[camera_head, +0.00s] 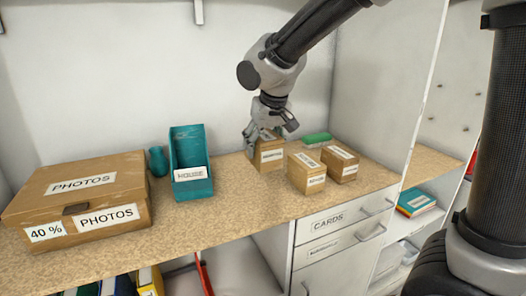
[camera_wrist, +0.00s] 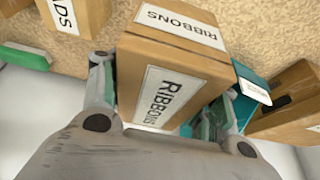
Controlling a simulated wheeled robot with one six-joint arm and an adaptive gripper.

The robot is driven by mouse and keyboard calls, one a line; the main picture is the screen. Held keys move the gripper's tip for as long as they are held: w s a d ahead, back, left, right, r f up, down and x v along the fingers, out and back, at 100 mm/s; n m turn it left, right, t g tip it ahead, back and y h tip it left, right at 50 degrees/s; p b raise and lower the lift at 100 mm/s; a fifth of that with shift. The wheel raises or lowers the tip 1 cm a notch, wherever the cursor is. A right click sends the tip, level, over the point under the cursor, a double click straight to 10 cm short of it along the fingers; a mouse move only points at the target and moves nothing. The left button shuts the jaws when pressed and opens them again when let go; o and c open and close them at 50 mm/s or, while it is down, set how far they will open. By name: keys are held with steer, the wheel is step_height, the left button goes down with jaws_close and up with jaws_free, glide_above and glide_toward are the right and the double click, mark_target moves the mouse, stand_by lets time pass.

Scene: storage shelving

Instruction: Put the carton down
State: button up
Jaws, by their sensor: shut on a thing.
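A brown carton (camera_head: 270,153) with a white label is between the fingers of my gripper (camera_head: 270,132). In the wrist view the carton (camera_wrist: 208,60) has labels reading RIBBONS on two faces. My gripper (camera_wrist: 165,110) is shut on it, one finger on each side. The carton looks upright and is over the shelf top, at or very near its surface. I cannot tell whether its base touches.
Two more cartons, one in front (camera_head: 305,176) and one to the right (camera_head: 340,163), stand close by. A green object (camera_head: 316,139) lies behind. A teal holder (camera_head: 190,188) and large PHOTOS box (camera_head: 85,180) stand left. Bare shelf (camera_head: 228,200) lies between holder and cartons.

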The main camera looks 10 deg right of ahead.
mark_target(272, 141)
step_height(272, 141, down, 10)
steer(key=shift+f, duration=0.1)
stand_by(0.4)
steer(key=o, duration=1.3)
steer(key=shift+f, duration=0.1)
steer(key=shift+c, duration=0.2)
steer(key=shift+r, duration=0.3)
steer(key=v, duration=1.1)
steer(key=shift+s+d+r, duration=0.1)
steer(key=shift+s+r, duration=0.05)
steer(key=shift+r, duration=0.25)
